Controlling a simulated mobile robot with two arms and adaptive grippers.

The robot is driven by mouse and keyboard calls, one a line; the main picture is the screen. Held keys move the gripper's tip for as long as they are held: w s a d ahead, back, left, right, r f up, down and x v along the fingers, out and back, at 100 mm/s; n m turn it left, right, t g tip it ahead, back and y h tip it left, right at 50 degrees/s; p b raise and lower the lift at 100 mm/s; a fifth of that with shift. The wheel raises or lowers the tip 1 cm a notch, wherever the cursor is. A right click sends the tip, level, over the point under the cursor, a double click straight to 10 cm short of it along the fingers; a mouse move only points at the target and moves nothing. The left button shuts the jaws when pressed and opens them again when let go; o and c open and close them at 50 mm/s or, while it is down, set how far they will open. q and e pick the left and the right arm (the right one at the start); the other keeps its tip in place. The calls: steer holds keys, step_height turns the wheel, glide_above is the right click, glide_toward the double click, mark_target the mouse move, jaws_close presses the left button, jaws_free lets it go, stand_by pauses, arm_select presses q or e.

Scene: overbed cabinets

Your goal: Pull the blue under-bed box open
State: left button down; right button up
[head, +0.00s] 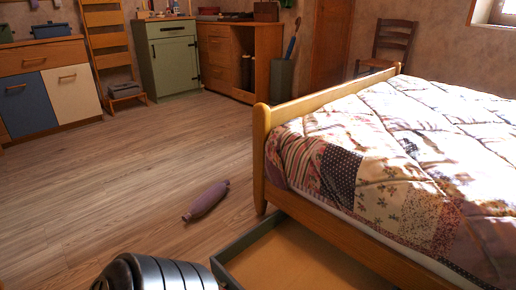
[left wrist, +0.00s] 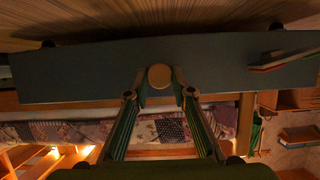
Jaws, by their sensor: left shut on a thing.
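The blue under-bed box (left wrist: 80,72) shows its blue-grey front panel across the left wrist view, with a round wooden knob (left wrist: 159,76) in the middle. My left gripper (left wrist: 160,90) has its two fingers closed around the knob. In the head view the box (head: 250,244) sticks out from under the bed at the bottom. Its dark rim and bare tan floor show, and the part inside that I see is empty. Its front is cut off by the frame's lower edge. My left gripper is not in the head view, and my right gripper is in neither view.
The wooden bed (head: 262,150) with a patchwork quilt (head: 380,190) stands on the right. A purple roll-shaped thing (head: 206,201) lies on the floor left of the box. Cabinets, including a green one (head: 170,60), line the back wall. The floor between (head: 130,170) is clear.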

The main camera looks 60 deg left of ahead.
arm_select(q)
steer(key=shift+s, duration=0.15)
steer(key=c, duration=1.8)
jaws_free()
steer(key=shift+o, duration=0.2)
steer(key=shift+s, duration=0.1)
steer(key=v, duration=1.1)
steer(key=shift+s+r, duration=0.25)
steer(key=shift+s, duration=0.1)
